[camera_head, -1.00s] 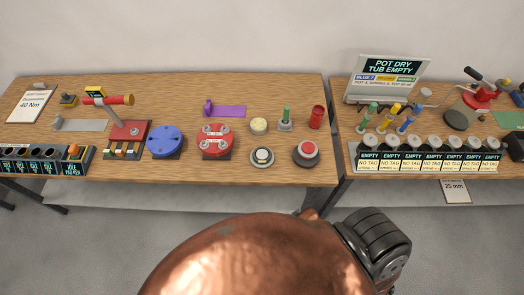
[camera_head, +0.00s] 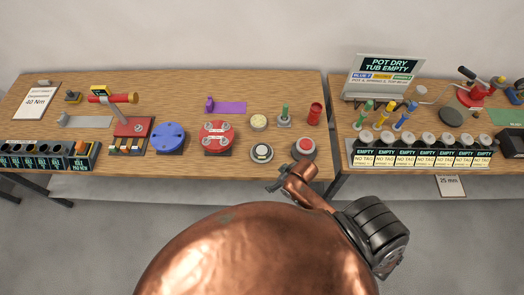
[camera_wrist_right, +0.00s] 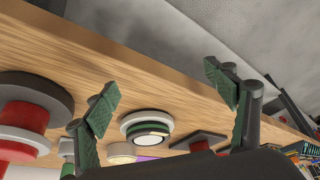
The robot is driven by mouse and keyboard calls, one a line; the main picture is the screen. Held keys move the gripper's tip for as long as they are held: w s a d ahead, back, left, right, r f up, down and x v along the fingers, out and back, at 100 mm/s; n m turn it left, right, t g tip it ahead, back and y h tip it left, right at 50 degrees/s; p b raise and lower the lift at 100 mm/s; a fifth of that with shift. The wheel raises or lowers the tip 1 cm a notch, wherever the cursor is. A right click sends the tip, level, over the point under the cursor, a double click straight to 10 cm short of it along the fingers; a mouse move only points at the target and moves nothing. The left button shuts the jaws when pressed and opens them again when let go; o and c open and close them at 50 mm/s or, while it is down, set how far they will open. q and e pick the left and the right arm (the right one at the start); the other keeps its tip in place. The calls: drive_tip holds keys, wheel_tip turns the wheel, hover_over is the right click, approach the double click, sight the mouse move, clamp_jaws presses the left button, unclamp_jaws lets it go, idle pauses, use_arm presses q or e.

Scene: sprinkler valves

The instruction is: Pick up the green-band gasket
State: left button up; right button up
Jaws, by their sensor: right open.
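A round pale piece with a green band (camera_wrist_right: 147,128), which looks like the green-band gasket, sits on a white disc over a dark base. In the head view this stand (camera_head: 262,153) is near the front edge of the left table; the green is too small to tell there. My right gripper (camera_head: 276,186) is just in front of the table edge, below the stand in the picture. In the right wrist view its two green-padded fingers (camera_wrist_right: 164,92) are spread and empty, with the green-banded piece beyond them, apart from both. My left gripper is out of view.
A red-topped round stand (camera_head: 304,148) is right of the gasket's stand, and a red flange with bolts (camera_head: 216,138) is left. A beige disc (camera_head: 258,123) and a green post (camera_head: 285,115) stand behind. Several labelled pots (camera_head: 412,152) line the right table, past a gap.

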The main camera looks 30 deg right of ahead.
sight(264, 151)
drive_tip(key=w+r+n, duration=0.1)
drive_tip(key=w, duration=0.1)
drive_tip(key=w+r+n, duration=0.1)
drive_tip(key=w, duration=0.2)
drive_tip(key=w+r+n+y, duration=0.1)
drive_tip(key=w, duration=0.1)
drive_tip(key=shift+w+a+r+p, duration=0.35)
drive_tip(key=shift+a+r+p, duration=0.05)
drive_tip(key=w+d+r+n+g, duration=0.1)
drive_tip(key=w+d+r, duration=0.3)
drive_tip(key=w+d, duration=0.1)
drive_tip(key=x, duration=0.2)
drive_tip(key=p+x, duration=0.2)
drive_tip(key=x, duration=0.1)
drive_tip(key=shift+w+a+f, duration=0.15)
drive_tip(key=shift+a+f, duration=0.15)
drive_tip(key=shift+a, duration=0.1)
drive_tip(key=shift+w+a+f, duration=0.1)
drive_tip(key=shift+w+f, duration=0.05)
drive_tip(key=shift+f, duration=0.4)
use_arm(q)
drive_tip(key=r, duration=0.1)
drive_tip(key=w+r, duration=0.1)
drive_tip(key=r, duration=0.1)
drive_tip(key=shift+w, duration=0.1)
use_arm(e)
drive_tip(key=shift+c, duration=0.6)
drive_tip(key=c, duration=1.1)
